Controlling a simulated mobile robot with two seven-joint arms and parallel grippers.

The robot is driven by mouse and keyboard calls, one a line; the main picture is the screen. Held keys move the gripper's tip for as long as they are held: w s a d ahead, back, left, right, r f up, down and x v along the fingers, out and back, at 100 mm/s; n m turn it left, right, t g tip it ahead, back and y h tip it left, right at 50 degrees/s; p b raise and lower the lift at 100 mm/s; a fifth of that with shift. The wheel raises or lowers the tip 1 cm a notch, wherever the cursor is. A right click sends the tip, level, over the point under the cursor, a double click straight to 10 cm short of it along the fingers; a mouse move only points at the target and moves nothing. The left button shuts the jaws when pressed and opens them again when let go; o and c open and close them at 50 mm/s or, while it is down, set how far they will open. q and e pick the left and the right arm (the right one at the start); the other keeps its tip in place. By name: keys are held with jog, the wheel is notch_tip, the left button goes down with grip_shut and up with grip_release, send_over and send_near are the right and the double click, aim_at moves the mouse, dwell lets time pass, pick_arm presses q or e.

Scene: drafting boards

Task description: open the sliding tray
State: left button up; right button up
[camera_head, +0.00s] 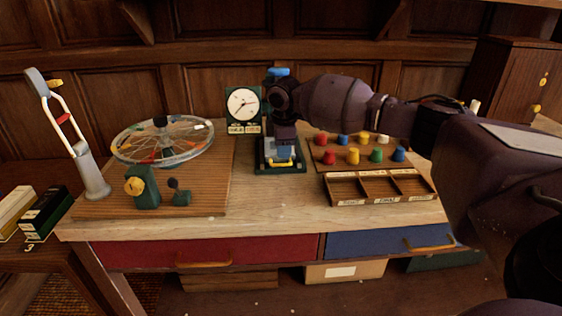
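A red drawer (140,253) and a blue drawer (365,243), each with a handle, sit closed under the desk top. I cannot tell for sure which of these is the sliding tray. My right arm reaches in from the right, and my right gripper (285,143) points down at the stand, over or just in front of it. Its fingertips are too small and overlapped to read. My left gripper is not in view.
A dial gauge (243,104) stands beside the stand. A spoked wheel (163,141) on a wooden board is at left. Several colored knobs (353,156) and a three-compartment wooden tray (380,187) are at right. The desk's front middle (275,205) is clear.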

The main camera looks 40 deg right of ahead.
aim_at(283, 165)
jog(key=shift+w+d+f+b, duration=0.1)
jog(key=shift+w+f+b, duration=0.15)
jog(key=shift+f, duration=1.05)
jog(key=shift+w+d+f+b, duration=0.1)
jog(key=shift+w+f+b, duration=0.1)
jog(key=shift+f, duration=1.05)
grip_shut()
